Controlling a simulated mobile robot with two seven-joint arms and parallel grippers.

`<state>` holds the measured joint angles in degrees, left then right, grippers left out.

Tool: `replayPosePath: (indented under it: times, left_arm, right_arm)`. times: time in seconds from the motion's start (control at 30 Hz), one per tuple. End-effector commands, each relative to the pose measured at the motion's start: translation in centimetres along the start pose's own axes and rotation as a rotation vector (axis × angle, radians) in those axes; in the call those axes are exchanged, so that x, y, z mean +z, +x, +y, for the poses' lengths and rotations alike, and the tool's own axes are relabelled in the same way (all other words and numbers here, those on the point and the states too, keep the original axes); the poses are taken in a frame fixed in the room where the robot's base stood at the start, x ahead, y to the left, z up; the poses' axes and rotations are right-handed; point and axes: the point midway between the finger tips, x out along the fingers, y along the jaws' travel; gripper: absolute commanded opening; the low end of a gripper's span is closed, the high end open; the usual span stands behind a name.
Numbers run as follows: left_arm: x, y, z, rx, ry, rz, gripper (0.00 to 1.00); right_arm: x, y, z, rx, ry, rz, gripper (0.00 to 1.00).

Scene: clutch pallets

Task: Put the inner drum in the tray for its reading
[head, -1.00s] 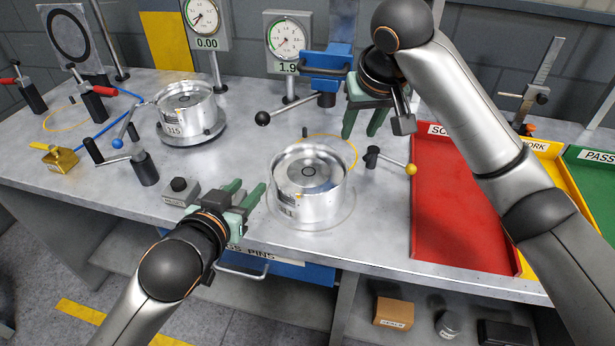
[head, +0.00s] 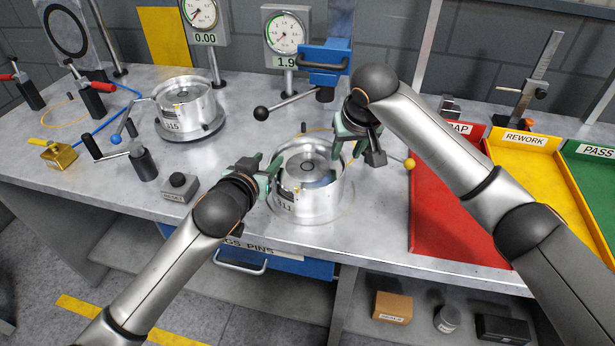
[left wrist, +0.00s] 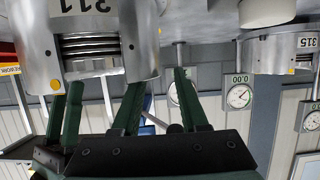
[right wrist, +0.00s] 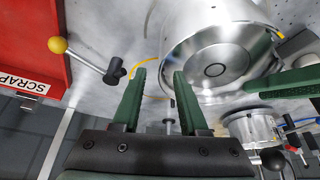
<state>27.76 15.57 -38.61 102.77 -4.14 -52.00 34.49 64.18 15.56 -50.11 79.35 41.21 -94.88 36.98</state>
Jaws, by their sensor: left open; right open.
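A bright metal drum marked 311 (head: 308,203) stands upright near the middle of the bench; its open top shows in the right wrist view (right wrist: 240,75). A second drum, marked 315 (head: 184,108), sits on a round base at the left. My left gripper (head: 271,176) is open at the near drum's left rim. My right gripper (head: 348,150) is open at its right rear rim. I cannot tell whether either touches the wall. The trays are red SCRAP (head: 450,205), yellow REWORK (head: 528,165) and green PASS (head: 597,180), at the right.
A dial gauge (head: 287,35) reading about 1.9 and a blue clamp (head: 323,62) stand behind the near drum. A yellow-knobbed lever (head: 410,163) lies between drum and red tray. A RESET button box (head: 179,187) is at the left front.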

Motion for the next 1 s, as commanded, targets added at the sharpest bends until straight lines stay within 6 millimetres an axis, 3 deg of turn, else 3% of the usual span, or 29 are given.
replayPosePath:
  times: [0.2,0.5,0.87,1.0]
  left_arm:
    - [-0.03,1.07,0.00,0.000,0.000,0.000,0.43]
    - [-0.01,1.12,-0.01,0.000,0.000,0.000,0.42]
    - [0.03,1.11,-0.07,-0.001,0.001,-0.001,0.02]
    - [0.09,1.13,-0.14,-0.003,0.001,-0.002,0.00]
  right_arm:
    - [0.00,1.07,-0.01,-0.001,0.000,0.000,0.43]
    - [0.00,1.13,-0.01,0.000,0.000,0.001,0.42]
    - [-0.01,1.10,0.00,0.000,0.000,0.001,0.01]
    - [-0.01,1.10,0.04,0.001,0.001,0.001,0.00]
